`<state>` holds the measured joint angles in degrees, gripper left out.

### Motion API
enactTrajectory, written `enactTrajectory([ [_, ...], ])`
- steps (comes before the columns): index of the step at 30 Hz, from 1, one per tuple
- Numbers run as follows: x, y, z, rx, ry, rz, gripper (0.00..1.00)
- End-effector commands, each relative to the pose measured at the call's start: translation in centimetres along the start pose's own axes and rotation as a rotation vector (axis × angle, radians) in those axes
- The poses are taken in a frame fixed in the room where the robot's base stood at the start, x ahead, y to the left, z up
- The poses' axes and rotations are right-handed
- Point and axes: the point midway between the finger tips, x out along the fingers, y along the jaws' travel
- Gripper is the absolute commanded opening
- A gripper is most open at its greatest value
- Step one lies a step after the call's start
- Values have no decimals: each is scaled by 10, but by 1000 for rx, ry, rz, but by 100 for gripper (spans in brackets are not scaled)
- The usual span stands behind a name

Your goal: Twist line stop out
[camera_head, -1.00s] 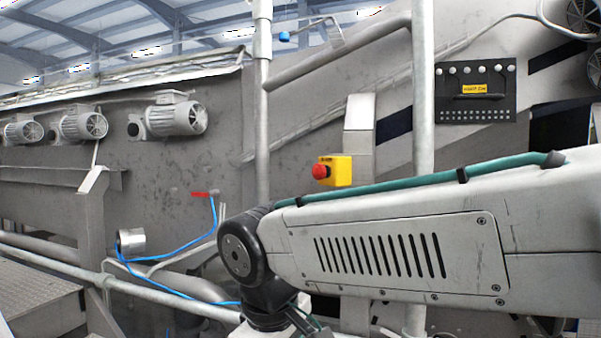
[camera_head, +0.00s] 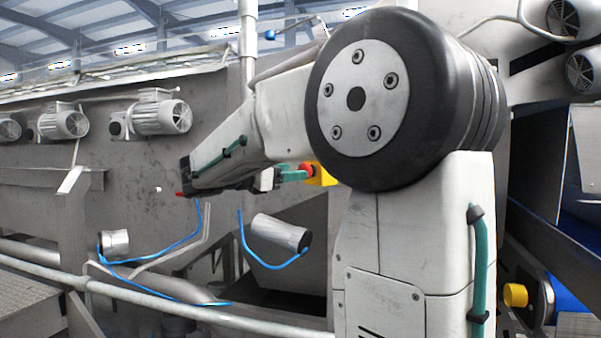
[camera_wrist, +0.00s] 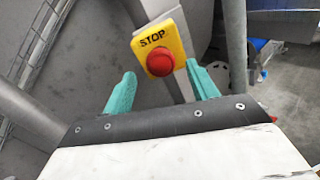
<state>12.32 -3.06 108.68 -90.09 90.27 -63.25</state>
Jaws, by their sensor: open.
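The line stop is a red mushroom button on a yellow box marked STOP. In the wrist view the red button (camera_wrist: 160,62) sits ahead of my gripper (camera_wrist: 161,84), between and a little beyond its two teal fingertips. The fingers are apart, with nothing between them that I can see touching. In the head view the red button (camera_head: 305,168) and part of the yellow box (camera_head: 320,176) show beside my arm, which hides the rest of the box. My gripper's teal finger (camera_head: 292,176) is close to the button there.
A grey post bears the box. A pale rail (camera_head: 180,306) crosses the front. A metal cylinder (camera_head: 281,232) with a blue hose and another cylinder (camera_head: 115,243) are below. Several motors (camera_head: 162,116) line the wall. A blue conveyor (camera_head: 578,216) stands at the right.

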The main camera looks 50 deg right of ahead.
Motion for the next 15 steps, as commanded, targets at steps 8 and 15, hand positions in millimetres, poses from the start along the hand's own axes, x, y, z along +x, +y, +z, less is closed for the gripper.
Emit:
enactTrajectory([
  [8,36,-1,0,1,2,-2,58],
  [15,39,0,0,2,2,0,58],
])
